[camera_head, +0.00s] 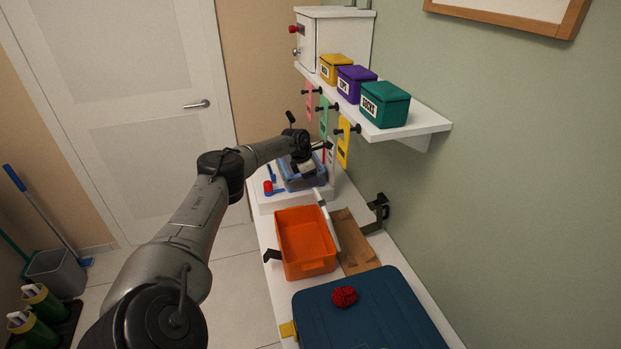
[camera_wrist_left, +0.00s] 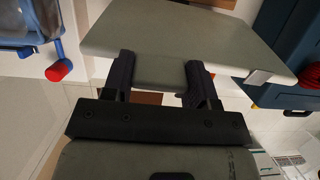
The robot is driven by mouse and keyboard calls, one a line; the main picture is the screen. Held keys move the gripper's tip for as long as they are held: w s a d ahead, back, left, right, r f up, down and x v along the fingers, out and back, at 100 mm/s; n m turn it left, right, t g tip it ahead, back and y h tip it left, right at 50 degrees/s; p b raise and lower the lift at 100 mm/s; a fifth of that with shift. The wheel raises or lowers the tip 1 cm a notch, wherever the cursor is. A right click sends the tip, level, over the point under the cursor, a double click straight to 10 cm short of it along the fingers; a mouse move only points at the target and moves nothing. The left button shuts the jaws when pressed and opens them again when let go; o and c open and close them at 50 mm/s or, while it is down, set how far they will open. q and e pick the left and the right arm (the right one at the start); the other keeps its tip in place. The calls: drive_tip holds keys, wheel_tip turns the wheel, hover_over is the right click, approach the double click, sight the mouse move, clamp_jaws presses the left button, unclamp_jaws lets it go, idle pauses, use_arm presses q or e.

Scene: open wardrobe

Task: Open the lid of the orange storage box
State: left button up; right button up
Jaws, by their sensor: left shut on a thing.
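The orange storage box (camera_head: 305,243) stands on the white bench in the head view, its inside showing from above. Its pale grey lid (camera_head: 330,221) stands up steeply along the box's right side, seen nearly edge-on. In the left wrist view the lid is a broad grey-green panel (camera_wrist_left: 180,35). My right gripper is not in view.
A blue bin (camera_head: 302,180) stands behind the box. A shelf (camera_head: 418,123) overhangs the bench.

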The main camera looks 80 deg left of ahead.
use_arm(q)
drive_tip(key=shift+w+r, duration=0.1)
idle(0.4)
drive_tip(key=o, duration=1.1)
drive_tip(key=shift+w, duration=0.1)
drive_tip(key=shift+o, duration=1)
